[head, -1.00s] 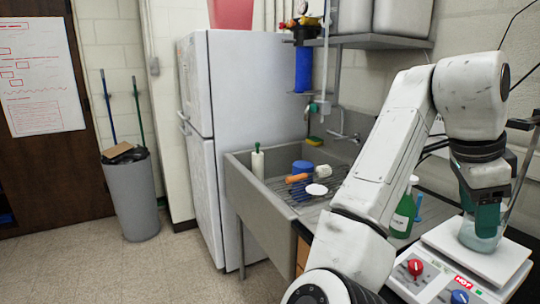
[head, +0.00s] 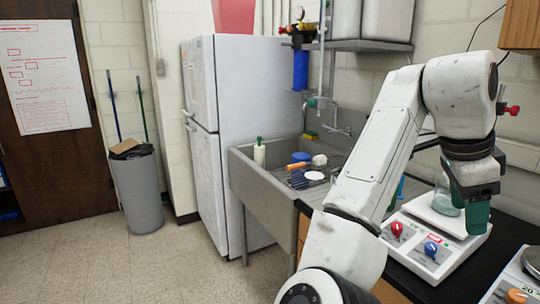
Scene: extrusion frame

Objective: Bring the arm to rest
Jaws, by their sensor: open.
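My arm reaches up across the right side of the head view and bends down to my gripper (head: 472,212). Its green fingers point down, open, over the front right part of the white hot plate (head: 440,256). A clear glass flask (head: 446,203) stands on the plate's white top, just left of and behind the fingers. The gripper overlaps part of the flask in the picture. No held object shows in the fingers.
A second device (head: 522,275) stands at the lower right on the black bench. A sink (head: 262,180) with a rack and items lies left of my arm, beside a white fridge (head: 240,110). A grey bin (head: 138,190) stands farther left. The floor at left is clear.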

